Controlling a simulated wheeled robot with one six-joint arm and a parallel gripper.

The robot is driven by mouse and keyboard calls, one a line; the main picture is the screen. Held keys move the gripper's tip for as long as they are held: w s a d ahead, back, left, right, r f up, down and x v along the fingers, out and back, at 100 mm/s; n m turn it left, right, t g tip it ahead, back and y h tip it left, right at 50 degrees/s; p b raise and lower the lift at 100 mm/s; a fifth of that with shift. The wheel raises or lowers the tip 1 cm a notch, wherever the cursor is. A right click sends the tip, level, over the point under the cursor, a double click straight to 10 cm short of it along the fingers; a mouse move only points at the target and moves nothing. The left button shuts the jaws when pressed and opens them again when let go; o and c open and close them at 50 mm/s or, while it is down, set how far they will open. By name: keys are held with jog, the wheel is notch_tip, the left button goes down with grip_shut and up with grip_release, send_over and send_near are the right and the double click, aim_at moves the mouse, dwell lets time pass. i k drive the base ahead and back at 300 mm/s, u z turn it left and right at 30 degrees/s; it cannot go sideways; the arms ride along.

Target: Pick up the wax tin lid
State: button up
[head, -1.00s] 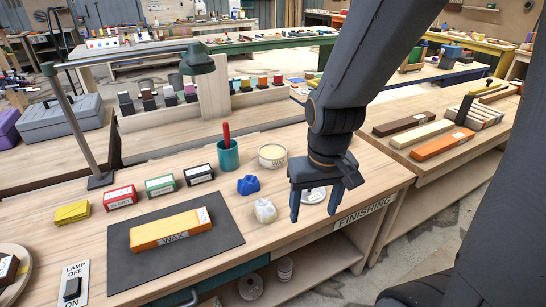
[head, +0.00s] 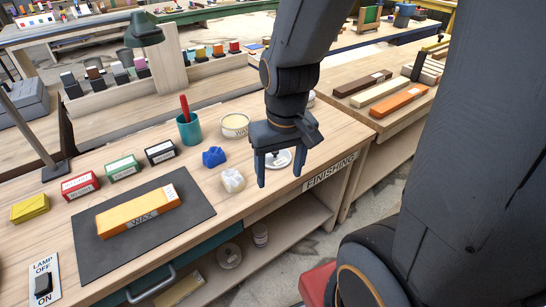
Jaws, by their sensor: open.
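The wax tin lid (head: 279,160) is a pale, flat disc with a dark mark on it, lying on the wooden bench near its front edge at the right end. My gripper (head: 277,174) points down at the lid with open, empty fingers. One finger is in front of the lid's left side and partly hides it. I cannot tell how high the fingertips are above the bench. The open wax tin (head: 235,126) stands behind and left of the lid.
Left of my gripper lie a white crumpled cloth (head: 232,181) and a blue one (head: 213,157). A teal cup (head: 190,131) with a red-handled tool stands behind them. A bench (head: 345,112) with coloured bars is at right.

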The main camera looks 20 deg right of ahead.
aim_at(279, 159)
jog(key=k, duration=1)
jog(key=z, duration=0.8)
jog(key=i, duration=1.65)
jog(key=u, duration=0.75)
